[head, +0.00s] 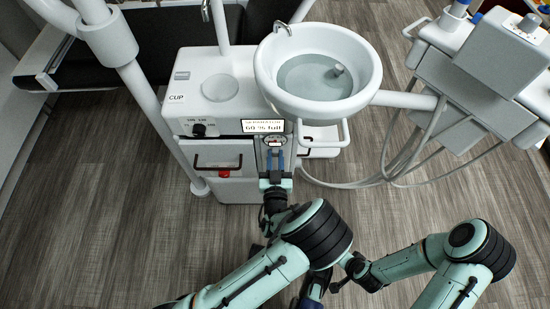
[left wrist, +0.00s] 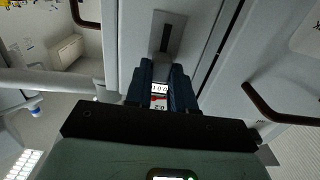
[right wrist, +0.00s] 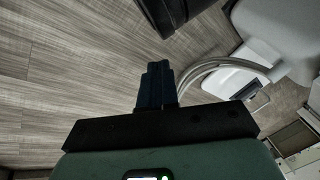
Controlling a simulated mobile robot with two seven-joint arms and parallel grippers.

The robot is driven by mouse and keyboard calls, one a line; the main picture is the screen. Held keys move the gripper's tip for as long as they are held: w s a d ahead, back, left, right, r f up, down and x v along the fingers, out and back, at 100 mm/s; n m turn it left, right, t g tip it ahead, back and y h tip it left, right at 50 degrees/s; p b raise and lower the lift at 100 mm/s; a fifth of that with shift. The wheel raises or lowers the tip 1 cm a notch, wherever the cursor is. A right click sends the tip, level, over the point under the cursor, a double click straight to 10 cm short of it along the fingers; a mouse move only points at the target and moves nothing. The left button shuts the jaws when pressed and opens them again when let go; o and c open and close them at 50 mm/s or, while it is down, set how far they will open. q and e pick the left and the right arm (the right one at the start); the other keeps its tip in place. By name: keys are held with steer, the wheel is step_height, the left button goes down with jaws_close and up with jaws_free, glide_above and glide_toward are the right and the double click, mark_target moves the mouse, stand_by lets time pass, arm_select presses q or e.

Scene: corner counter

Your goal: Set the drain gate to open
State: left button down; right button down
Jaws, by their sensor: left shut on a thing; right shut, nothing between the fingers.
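A grey metal plate with a dark vertical slot (left wrist: 177,32) is on the cabinet front in the left wrist view; it appears to be the drain gate's track. My left gripper (head: 275,160) is at the cabinet front, below the display. Its blue fingers (left wrist: 163,76) are shut at the slot's lower end on a small part, likely the gate handle, mostly hidden between them. A white and red strip with digits (left wrist: 159,95) shows between the fingers. My right gripper (right wrist: 157,82) is shut and empty over the floor, away from the cabinet.
The display (head: 263,127) reads "60 % full". A white basin (head: 265,80) overhangs to the right, with a white handle rail (head: 343,134) beneath. A drawer with a dark handle (head: 217,165) and a red knob (head: 224,174) are left of my gripper. Hoses (head: 400,170) hang at right.

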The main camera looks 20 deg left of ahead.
arm_select(q)
steer(key=shift+r, duration=0.25)
steer(key=c, duration=1)
jaws_free()
steer(key=shift+o, duration=0.2)
arm_select(e)
steer(key=shift+s, duration=0.1)
arm_select(q)
steer(key=shift+s, duration=0.1)
steer(key=shift+s+d, duration=0.15)
steer(key=shift+s, duration=0.2)
steer(key=p+v, duration=0.1)
steer(key=v, duration=1.1)
steer(key=shift+s+p, duration=0.25)
steer(key=shift+p, duration=0.05)
arm_select(e)
steer(key=s+r, duration=0.1)
steer(key=s+a, duration=0.1)
steer(key=shift+s+a+r+g+y, duration=0.2)
steer(key=shift+s+r+g+y, duration=0.1)
steer(key=shift+s+r+g, duration=0.1)
arm_select(q)
steer(key=shift+f, duration=0.1)
